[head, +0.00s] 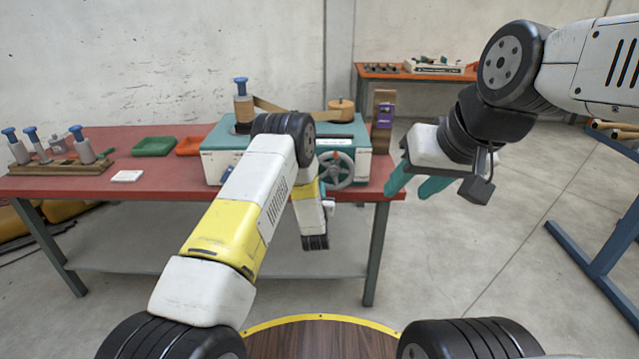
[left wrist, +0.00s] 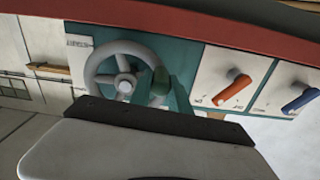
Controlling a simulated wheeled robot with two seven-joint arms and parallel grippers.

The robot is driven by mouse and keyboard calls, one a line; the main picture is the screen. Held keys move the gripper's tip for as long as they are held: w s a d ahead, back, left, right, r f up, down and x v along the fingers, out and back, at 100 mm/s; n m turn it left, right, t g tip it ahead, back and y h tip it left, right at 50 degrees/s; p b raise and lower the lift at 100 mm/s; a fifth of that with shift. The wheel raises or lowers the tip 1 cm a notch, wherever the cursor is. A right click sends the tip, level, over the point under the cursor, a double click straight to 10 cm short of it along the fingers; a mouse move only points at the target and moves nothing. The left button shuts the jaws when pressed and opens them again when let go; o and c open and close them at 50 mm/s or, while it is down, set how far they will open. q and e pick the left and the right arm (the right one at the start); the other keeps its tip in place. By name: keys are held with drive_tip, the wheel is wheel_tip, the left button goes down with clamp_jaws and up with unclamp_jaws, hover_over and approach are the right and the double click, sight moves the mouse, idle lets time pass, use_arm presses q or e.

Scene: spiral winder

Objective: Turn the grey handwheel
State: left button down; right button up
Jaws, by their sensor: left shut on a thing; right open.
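The grey handwheel (head: 334,169) is on the front face of the teal and white winder (head: 358,133), near its right end. It is a spoked wheel and also shows in the left wrist view (left wrist: 124,83). My left gripper's teal fingers (left wrist: 166,92) are at the right side of its rim and shut on the wheel there. A dark green piece shows between them; the exact contact is partly hidden. In the head view my left arm covers part of the winder and most of that gripper. My right gripper (head: 416,186) is open and empty, to the right of the table.
The red table (head: 160,187) carries a peg rack (head: 60,170), a green tray (head: 154,146), a red tray (head: 190,146) and a white block (head: 127,176). Floor to the right is clear before a blue frame (head: 600,230).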

use_arm(q)
drive_tip(key=r+m, duration=0.1)
drive_tip(key=m, duration=0.1)
drive_tip(key=r+m, duration=0.1)
drive_tip(key=m, duration=0.1)
drive_tip(key=shift+a+r+m, duration=0.3)
drive_tip(key=shift+a+m, duration=0.1)
drive_tip(key=shift+r+m, duration=0.7)
drive_tip(key=shift+m, duration=0.5)
drive_tip(key=shift+d+r+m, duration=0.1)
drive_tip(key=shift+r+m, duration=0.65)
drive_tip(key=shift+m, duration=0.55)
drive_tip(key=c, duration=1.2)
unclamp_jaws()
drive_tip(key=shift+c, duration=0.2)
